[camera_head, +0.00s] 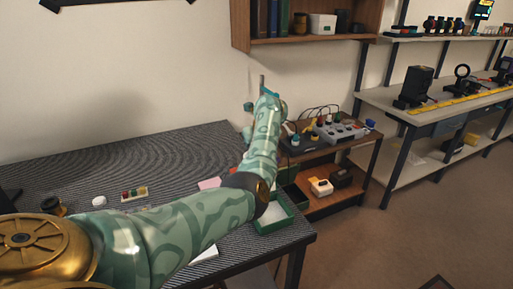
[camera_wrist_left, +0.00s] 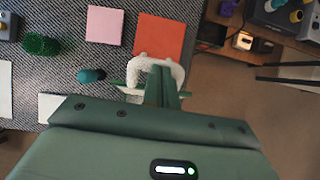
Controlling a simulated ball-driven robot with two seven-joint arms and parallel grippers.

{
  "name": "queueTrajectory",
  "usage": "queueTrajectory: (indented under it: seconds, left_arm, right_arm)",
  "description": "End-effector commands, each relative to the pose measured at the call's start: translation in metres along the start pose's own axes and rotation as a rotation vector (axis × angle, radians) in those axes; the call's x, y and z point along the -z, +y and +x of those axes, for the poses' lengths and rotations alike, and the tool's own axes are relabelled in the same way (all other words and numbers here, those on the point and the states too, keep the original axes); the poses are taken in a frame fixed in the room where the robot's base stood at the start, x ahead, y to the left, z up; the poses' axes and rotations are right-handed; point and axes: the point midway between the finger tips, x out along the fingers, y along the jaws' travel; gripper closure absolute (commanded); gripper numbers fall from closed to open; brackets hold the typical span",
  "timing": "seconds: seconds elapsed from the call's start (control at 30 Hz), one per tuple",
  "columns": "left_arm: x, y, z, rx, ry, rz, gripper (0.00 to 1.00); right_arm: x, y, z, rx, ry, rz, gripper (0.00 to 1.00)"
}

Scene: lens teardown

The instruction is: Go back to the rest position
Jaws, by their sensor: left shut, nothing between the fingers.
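My left arm reaches from the lower left across the bench in the head view. Its gripper (camera_head: 262,84) is raised above the bench's far right corner, in front of the wall. In the left wrist view the fingers (camera_wrist_left: 160,88) are together with nothing held between them. A white curved piece (camera_wrist_left: 176,70) shows around the fingers; I cannot tell whether they touch. My right gripper is in neither view.
The dark bench (camera_head: 150,158) holds small parts, a pink square (camera_wrist_left: 105,25), an orange-red square (camera_wrist_left: 158,36) and a green tuft (camera_wrist_left: 40,44). A green tray (camera_head: 286,221) lies near its right edge. A wooden cart (camera_head: 335,200) and long shelf (camera_head: 440,120) stand right; floor lies between.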

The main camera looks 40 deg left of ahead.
Motion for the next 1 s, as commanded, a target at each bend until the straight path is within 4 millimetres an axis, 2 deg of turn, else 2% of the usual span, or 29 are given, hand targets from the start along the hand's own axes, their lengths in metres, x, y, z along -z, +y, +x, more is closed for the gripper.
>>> queueTrajectory:
  seconds: [0.3, 0.5, 0.63, 0.87, 0.97, 1.0]
  left_arm:
    - [-0.019, -0.002, -0.065, 0.005, -0.002, -0.003, 1.00]
    - [-0.025, -0.003, -0.092, 0.003, 0.000, -0.003, 1.00]
    - [-0.025, -0.003, -0.096, 0.000, 0.000, -0.003, 1.00]
    - [-0.027, 0.001, -0.092, -0.015, -0.023, 0.007, 1.00]
    - [-0.046, 0.024, -0.082, -0.093, -0.161, 0.073, 1.00]
    - [-0.060, 0.040, -0.078, -0.155, -0.269, 0.133, 1.00]
  right_arm:
    - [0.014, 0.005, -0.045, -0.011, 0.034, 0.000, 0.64]
    - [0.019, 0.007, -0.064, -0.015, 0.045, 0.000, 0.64]
    - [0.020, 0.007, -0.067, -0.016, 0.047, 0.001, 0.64]
    - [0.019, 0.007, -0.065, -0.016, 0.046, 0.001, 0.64]
    - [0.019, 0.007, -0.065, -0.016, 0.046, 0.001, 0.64]
    - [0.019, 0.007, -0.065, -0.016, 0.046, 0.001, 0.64]
